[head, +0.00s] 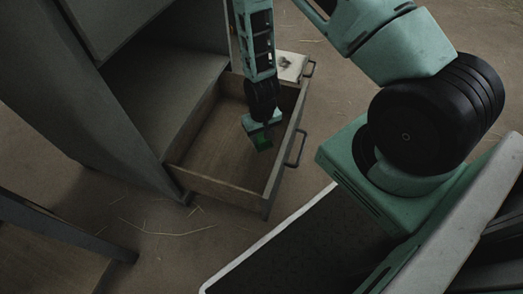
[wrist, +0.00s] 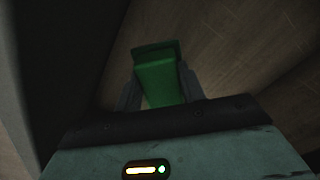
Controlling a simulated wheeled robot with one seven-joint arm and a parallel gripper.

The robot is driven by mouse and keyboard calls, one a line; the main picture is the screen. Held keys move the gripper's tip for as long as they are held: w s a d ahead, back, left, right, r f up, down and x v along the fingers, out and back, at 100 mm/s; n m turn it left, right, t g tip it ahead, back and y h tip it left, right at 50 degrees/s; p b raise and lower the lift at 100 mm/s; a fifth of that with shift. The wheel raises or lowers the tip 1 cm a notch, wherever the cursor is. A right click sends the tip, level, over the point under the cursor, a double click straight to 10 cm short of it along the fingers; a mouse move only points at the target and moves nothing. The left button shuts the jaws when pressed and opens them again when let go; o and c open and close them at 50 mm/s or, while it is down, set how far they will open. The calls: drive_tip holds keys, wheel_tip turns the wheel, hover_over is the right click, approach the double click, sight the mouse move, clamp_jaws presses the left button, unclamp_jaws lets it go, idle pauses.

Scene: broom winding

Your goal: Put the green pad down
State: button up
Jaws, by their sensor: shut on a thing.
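The green pad (wrist: 160,78) is held between the two fingers of my gripper (wrist: 162,88) in the wrist view. In the head view the pad (head: 262,143) shows as a small green patch at the tip of my gripper (head: 262,138). My gripper points down into an open wooden drawer (head: 222,192). The pad appears inside the drawer's outline, near its front side. I cannot tell whether it touches the drawer floor.
The drawer juts out of a grey cabinet (head: 100,110) on the left. A pale surface with a small dark object (head: 288,64) lies at the drawer's far end. A dark beam (head: 60,225) stands at lower left. Straw lies on the brown floor (head: 160,240).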

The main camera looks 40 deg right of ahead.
drive_tip(key=shift+f+b, duration=1.45)
drive_tip(key=shift+f, duration=1.6)
drive_tip(key=shift+f, duration=0.2)
drive_tip(key=o, duration=0.9)
drive_tip(key=shift+o, duration=0.2)
